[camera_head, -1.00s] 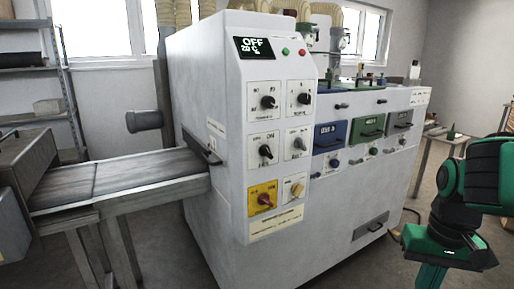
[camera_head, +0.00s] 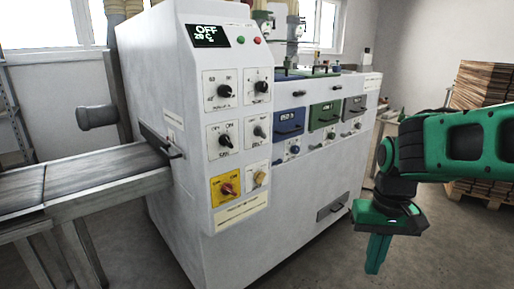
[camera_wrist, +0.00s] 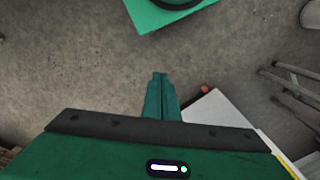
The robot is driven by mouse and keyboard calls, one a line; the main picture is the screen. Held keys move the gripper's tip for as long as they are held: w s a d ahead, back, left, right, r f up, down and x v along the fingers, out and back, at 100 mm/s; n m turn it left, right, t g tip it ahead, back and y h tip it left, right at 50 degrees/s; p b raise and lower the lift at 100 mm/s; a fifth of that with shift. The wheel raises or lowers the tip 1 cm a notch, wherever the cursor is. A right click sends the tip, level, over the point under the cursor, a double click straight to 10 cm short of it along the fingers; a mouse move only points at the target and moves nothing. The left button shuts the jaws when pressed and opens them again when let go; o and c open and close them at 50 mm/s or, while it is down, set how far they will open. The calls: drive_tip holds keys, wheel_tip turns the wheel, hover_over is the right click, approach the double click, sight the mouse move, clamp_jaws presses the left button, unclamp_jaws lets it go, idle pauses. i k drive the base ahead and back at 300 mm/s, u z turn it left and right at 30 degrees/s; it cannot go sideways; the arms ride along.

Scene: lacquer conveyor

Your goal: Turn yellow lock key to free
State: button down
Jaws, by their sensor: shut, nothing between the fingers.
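A pale yellow knob (camera_head: 260,179), which looks like the lock key, sits at the lower right of the control panel on the white machine (camera_head: 178,203). Its exact turn is too small to read. Left of it is a red rotary switch (camera_head: 226,189) on a bright yellow plate (camera_head: 217,198). My gripper (camera_head: 374,270) hangs pointing down in front of the machine, to the right of the panel and well apart from it. The gripper is shut and empty. In the wrist view its closed fingers (camera_wrist: 160,78) show over bare floor.
Several black knobs sit above the yellow plate, under a display (camera_head: 208,36) reading OFF. A conveyor (camera_head: 85,180) juts out at the left. Blue (camera_head: 289,121) and green (camera_head: 324,114) drawer fronts line the machine's side. Stacked boards (camera_head: 485,85) stand at the back right. Floor around my gripper is clear.

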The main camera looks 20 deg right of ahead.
sight(259, 177)
drive_tip(key=u, duration=1.15)
drive_tip(key=k, duration=0.6)
drive_tip(key=z, duration=1.15)
